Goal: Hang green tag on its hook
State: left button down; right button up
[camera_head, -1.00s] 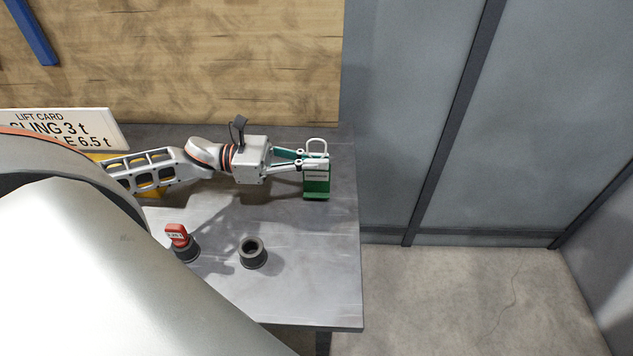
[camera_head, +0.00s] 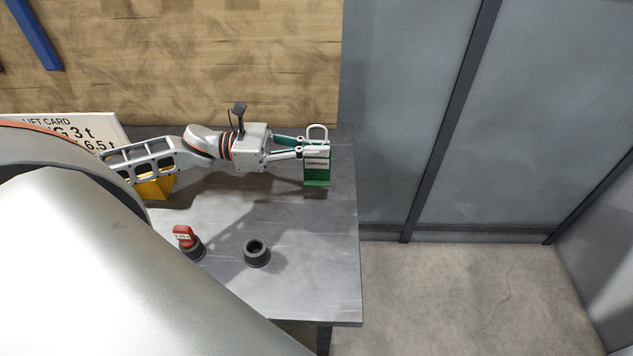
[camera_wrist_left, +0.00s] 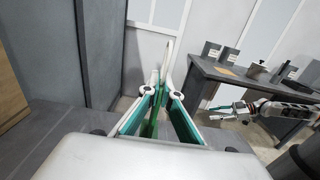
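The green tag (camera_head: 317,174) has a pale label band and a white loop at its top. My left gripper (camera_head: 301,146) is shut on it near its upper part and holds it upright over the right end of the grey bench. In the left wrist view the fingers (camera_wrist_left: 162,88) converge on a green edge of the tag (camera_wrist_left: 155,112). I cannot pick out the tag's hook in these views. My right gripper (camera_wrist_left: 211,112) shows small at the right of the left wrist view, its fingers apart and empty.
A red tag-like piece (camera_head: 184,236) stands in a dark round holder; an empty dark holder (camera_head: 256,253) is beside it. A lift card sign (camera_head: 75,127) and a yellow block (camera_head: 155,187) are at the left. A second bench (camera_wrist_left: 222,75) stands farther off. The bench's right front is clear.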

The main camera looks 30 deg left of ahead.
pick_arm(q)
jog(key=shift+r+p, duration=0.7)
jog(key=shift+r, duration=0.6)
jog(key=shift+r+p, duration=0.35)
jog(key=shift+r, duration=0.6)
pick_arm(e)
notch_tip(320, 180, up, 3)
jog(key=shift+w+r, duration=0.1)
jog(key=shift+w+r, duration=0.15)
jog(key=shift+w, duration=0.3)
